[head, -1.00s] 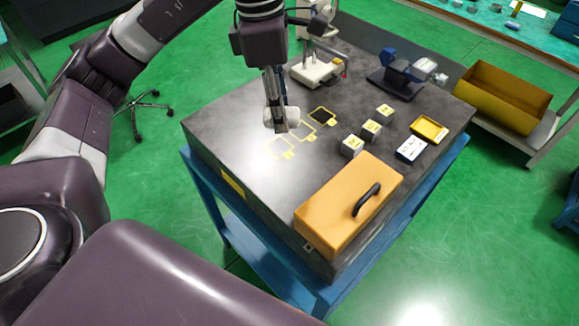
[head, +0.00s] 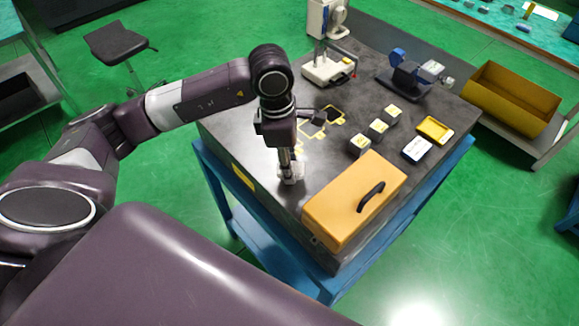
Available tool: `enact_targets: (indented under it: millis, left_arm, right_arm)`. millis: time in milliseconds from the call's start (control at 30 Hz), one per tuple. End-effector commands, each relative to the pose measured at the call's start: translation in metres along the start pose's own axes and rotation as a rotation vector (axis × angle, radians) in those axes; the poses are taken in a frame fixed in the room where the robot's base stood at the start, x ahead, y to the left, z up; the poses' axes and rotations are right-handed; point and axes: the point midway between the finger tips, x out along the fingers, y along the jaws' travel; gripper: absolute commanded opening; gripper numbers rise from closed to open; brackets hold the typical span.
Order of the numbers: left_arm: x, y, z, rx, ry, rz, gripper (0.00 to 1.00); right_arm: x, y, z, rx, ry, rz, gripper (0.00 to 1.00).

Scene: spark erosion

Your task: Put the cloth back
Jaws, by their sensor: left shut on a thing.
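My left gripper (head: 290,174) points down at the near left part of the dark table top (head: 240,139), left of the orange case. It is shut on a small whitish cloth (head: 296,171), which shows around the fingertips at or just above the surface; I cannot tell whether it touches. Yellow outlined marks (head: 312,128) lie on the table behind the gripper, and the arm partly hides them. My right gripper is not in view.
An orange case (head: 340,208) with a black handle stands at the near edge. Several grey blocks (head: 378,128), a yellow tray (head: 435,129) and a white-topped box (head: 417,149) lie to the right. A white stand (head: 327,70) and a blue device (head: 405,78) stand behind.

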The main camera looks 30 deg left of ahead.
Motion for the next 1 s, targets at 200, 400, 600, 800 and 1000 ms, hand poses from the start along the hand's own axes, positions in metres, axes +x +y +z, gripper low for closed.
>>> enact_targets:
  millis: [200,400,600,800,1000]
  left_arm:
    - [0.024,0.000,-0.003,0.000,0.000,-0.001,0.13]
    - [0.024,0.000,-0.003,0.001,0.000,0.000,0.13]
    - [0.026,0.000,-0.003,0.001,0.000,-0.001,0.42]
    - [0.026,0.000,-0.003,0.000,0.000,-0.001,0.53]
    - [0.025,0.000,-0.003,0.000,0.000,-0.001,0.53]
  right_arm:
    - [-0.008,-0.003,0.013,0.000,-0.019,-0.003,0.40]
    - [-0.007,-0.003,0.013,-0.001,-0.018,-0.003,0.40]
    - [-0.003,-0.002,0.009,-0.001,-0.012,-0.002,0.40]
    - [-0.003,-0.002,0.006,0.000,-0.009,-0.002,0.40]
    - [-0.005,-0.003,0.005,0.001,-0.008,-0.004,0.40]
